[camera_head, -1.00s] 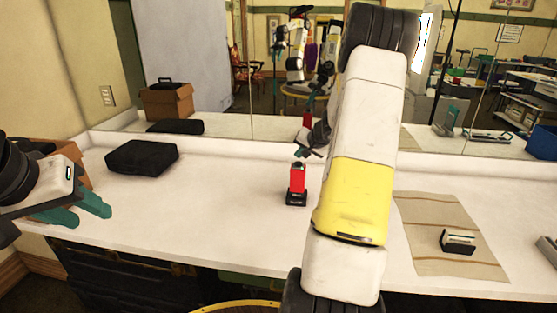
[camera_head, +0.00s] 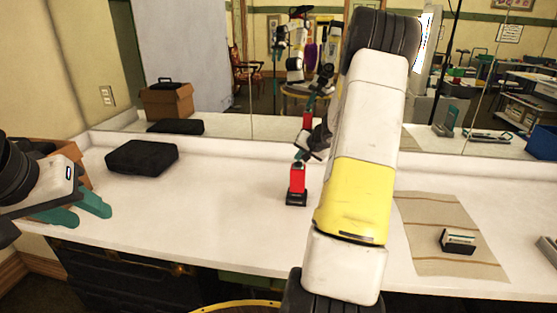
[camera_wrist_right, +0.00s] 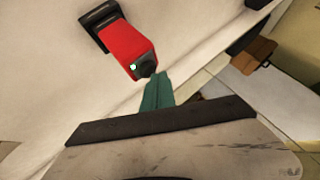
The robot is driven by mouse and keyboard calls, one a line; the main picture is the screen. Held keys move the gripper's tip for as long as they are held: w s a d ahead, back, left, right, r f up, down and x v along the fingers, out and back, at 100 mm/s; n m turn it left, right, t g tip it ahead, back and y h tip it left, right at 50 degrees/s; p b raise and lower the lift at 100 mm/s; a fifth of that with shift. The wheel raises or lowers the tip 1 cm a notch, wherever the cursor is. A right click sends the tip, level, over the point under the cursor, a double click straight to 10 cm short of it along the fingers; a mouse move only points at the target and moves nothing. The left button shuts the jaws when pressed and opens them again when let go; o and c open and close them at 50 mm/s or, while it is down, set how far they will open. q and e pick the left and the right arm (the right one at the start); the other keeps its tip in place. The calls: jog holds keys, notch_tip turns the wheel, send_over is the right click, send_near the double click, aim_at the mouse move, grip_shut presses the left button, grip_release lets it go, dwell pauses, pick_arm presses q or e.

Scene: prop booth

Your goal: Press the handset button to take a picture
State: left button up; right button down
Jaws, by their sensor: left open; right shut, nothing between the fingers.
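The red handset (camera_head: 297,178) stands upright in a black base on the white counter. In the right wrist view the handset (camera_wrist_right: 124,42) shows a black round part (camera_wrist_right: 147,67) at its top end, with a small pale green spot beside it. My right gripper (camera_head: 299,157) is shut and empty, its teal fingertips right at the top of the handset. In the wrist view the teal fingertips (camera_wrist_right: 157,88) are close to the black part; I cannot tell whether they touch. My left gripper (camera_head: 90,211) is open and empty at the counter's left end.
A black case (camera_head: 142,157) lies at the left of the counter (camera_head: 220,190). A striped cloth (camera_head: 440,215) with a small black-and-white device (camera_head: 458,241) lies at the right. A mirror (camera_head: 215,85) runs along the back. My right arm hides part of the counter.

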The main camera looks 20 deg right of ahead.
aim_at(300, 164)
jog(key=shift+f, duration=0.25)
jog(key=shift+r, duration=0.1)
dwell(0.4)
jog(key=shift+r, duration=0.75)
jog(key=shift+r, duration=2.5)
